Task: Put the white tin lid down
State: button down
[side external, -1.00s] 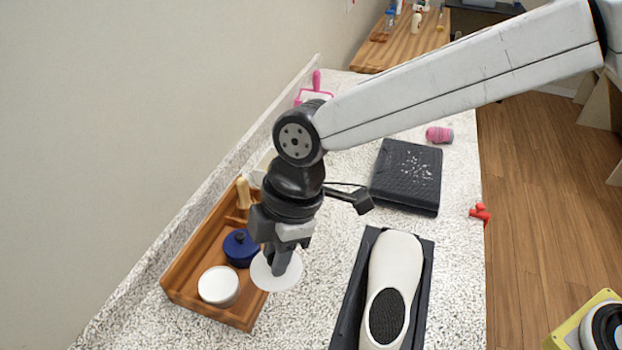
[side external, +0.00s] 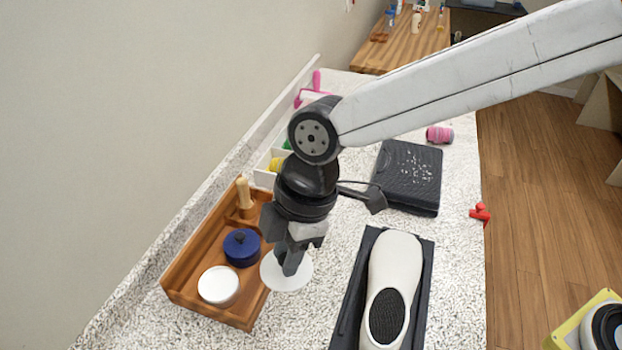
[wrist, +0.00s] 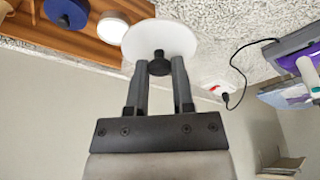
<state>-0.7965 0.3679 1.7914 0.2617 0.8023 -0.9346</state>
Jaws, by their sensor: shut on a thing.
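The white tin lid (side external: 298,279) is a flat white disc with a dark knob, held in the air at the right edge of the wooden tray. My gripper (side external: 288,268) is shut on its knob from above. The wrist view shows the lid (wrist: 160,38) beyond the fingertips, with the black knob (wrist: 159,66) pinched between the fingers. A round white tin (side external: 218,285) stands in the tray's near end. Whether the lid is just clear of the tray rim or overhanging it is hard to tell.
The wooden tray (side external: 186,300) also holds a blue lidded pot (side external: 241,247) and a wooden-handled thing (side external: 243,193). A white shoe (side external: 394,265) in a dark tray lies to the right, with speckled counter (side external: 322,315) free between. A black case (side external: 408,177) lies farther back.

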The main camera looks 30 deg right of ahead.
jog(key=w+d+f+m+t, duration=0.1)
jog(key=w+d+f+m, duration=0.3)
jog(key=w+d, duration=0.65)
jog(key=shift+m, duration=0.3)
jog(key=w+f, duration=0.1)
jog(key=w, duration=0.1)
jog(key=w+a+f, duration=0.1)
jog(key=w, duration=0.1)
jog(key=w+a+f, duration=0.1)
jog(key=w, duration=0.1)
jog(key=shift+w+f, duration=0.1)
jog(key=shift+w, duration=0.25)
jog(key=w+f, duration=0.1)
jog(key=w+a+f, duration=0.1)
jog(key=w+f, duration=0.1)
jog(key=f, duration=0.1)
jog(key=shift+w+a+f, duration=0.1)
jog(key=shift+a, duration=0.2)
jog(key=shift+w+a+f, duration=0.25)
jog(key=shift+w+f, duration=0.2)
jog(key=shift+f, duration=0.1)
jog(key=shift+w+f, duration=0.15)
jog(key=shift+f, duration=0.05)
jog(key=shift+d+x, duration=0.15)
jog(key=shift+x, duration=0.65)
jog(key=shift+d+x, duration=0.2)
jog(key=shift+x, duration=0.55)
jog(key=shift+f, duration=0.25)
